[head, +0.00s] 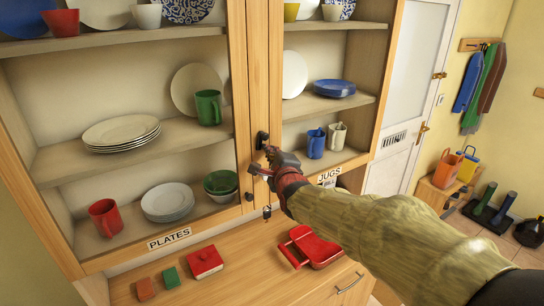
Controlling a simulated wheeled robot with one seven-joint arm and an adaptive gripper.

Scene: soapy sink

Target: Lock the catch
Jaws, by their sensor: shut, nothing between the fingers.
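The wooden cupboard (238,75) has two tall glazed-looking doors meeting at a middle post. A small black catch (262,140) sits on the middle frame, just above my gripper. My gripper (266,170) is shut and empty, in front of the middle frame, between the plates side and the jugs side. I cannot tell whether it touches the catch or whether the catch is locked. My arm, in a drab sleeve, comes from the lower right and hides part of the right side. Small dark metal parts (267,212) show below my gripper.
Plates, mugs and bowls fill the shelves, with a white plate stack (122,132) on the left. A red box (205,262) and red scoop-like object (312,246) lie on the wooden counter (235,255). A white door (413,85) stands at the right.

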